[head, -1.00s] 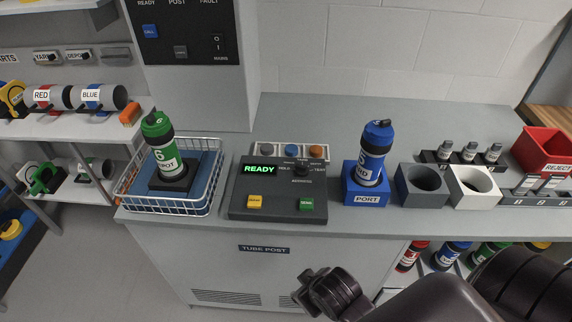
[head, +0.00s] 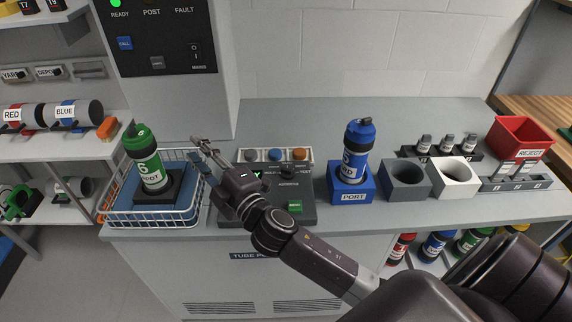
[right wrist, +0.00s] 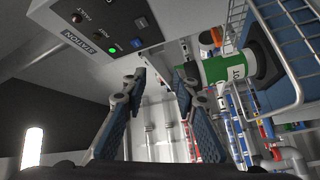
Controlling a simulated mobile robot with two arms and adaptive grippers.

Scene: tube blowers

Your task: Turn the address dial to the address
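The dark console (head: 302,212) stands on the counter, and its black dial knob (head: 287,172) shows just right of my right gripper's body. Its pointing direction is too small to tell. My right gripper (head: 204,168) is over the left part of the console, fingers spread toward the basket, open and empty. Its arm and body hide most of the display and the yellow button. In the right wrist view, the two blue-padded fingers (right wrist: 158,76) are apart with nothing between them. My left gripper is not in view.
A green tube (head: 148,168) stands in the wire basket (head: 158,217), close left of the fingers. A blue tube (head: 357,150) stands in the PORT block (head: 350,196). Grey (head: 405,182) and white (head: 452,178) holders and a red bin (head: 520,138) are further right. The counter behind is clear.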

